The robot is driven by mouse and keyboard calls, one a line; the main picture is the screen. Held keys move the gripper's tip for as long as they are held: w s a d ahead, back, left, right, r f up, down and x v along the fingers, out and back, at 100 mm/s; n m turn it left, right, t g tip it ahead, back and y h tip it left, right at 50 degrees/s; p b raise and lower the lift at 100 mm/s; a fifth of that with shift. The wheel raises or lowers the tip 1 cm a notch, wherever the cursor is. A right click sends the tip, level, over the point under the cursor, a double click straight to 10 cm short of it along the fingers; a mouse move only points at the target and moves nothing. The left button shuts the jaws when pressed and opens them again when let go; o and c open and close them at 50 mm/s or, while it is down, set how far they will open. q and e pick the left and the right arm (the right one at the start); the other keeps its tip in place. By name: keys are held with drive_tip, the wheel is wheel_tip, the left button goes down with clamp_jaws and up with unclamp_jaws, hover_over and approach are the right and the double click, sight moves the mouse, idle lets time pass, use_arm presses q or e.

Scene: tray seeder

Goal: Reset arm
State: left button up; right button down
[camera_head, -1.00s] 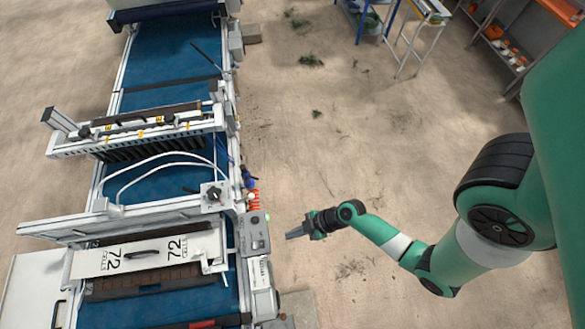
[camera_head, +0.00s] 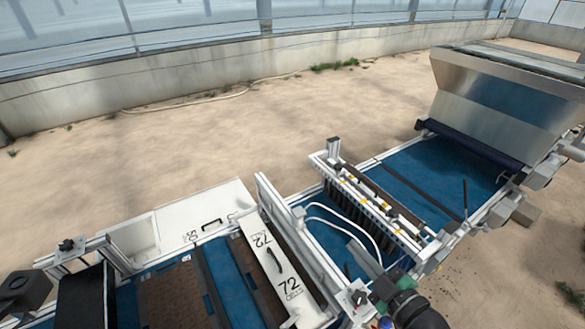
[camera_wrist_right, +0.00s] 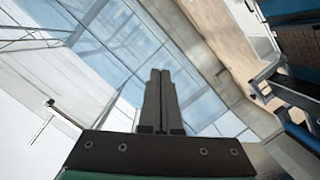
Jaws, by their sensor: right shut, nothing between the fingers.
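My right gripper (camera_head: 358,250) shows at the lower right of the head view, in front of the seeder line's blue belt. Its grey fingers point up and left in the picture, and my green and black wrist is behind them. In the right wrist view its two fingers (camera_wrist_right: 160,78) lie side by side, shut with nothing between them. My left gripper is not in view.
The seeder line has a blue belt (camera_head: 418,184), a white 72-cell plate (camera_head: 262,251) and a row of black nozzles (camera_head: 352,206). A metal hopper (camera_head: 500,95) stands at the right. Open sandy floor (camera_head: 180,150) lies behind, up to a low wall.

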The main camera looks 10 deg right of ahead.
wheel_tip(320, 180, up, 16)
drive_tip(key=w+a+t+y, duration=0.1)
drive_tip(key=a+t, duration=0.2)
drive_tip(key=s+a+r+m+t, duration=0.1)
drive_tip(key=s+r+t, duration=0.25)
drive_tip(key=r, duration=0.75)
drive_tip(key=s+r+m+t, duration=0.15)
drive_tip(key=s+r, duration=0.25)
drive_tip(key=r, duration=0.6)
drive_tip(key=s+d+r+m+t+h, duration=0.4)
drive_tip(key=s+r+m, duration=0.1)
drive_tip(key=m, duration=0.4)
drive_tip(key=shift+s+r+h, duration=0.3)
drive_tip(key=shift+s+r, duration=0.05)
drive_tip(key=shift+s, duration=0.05)
drive_tip(key=shift+a, duration=0.1)
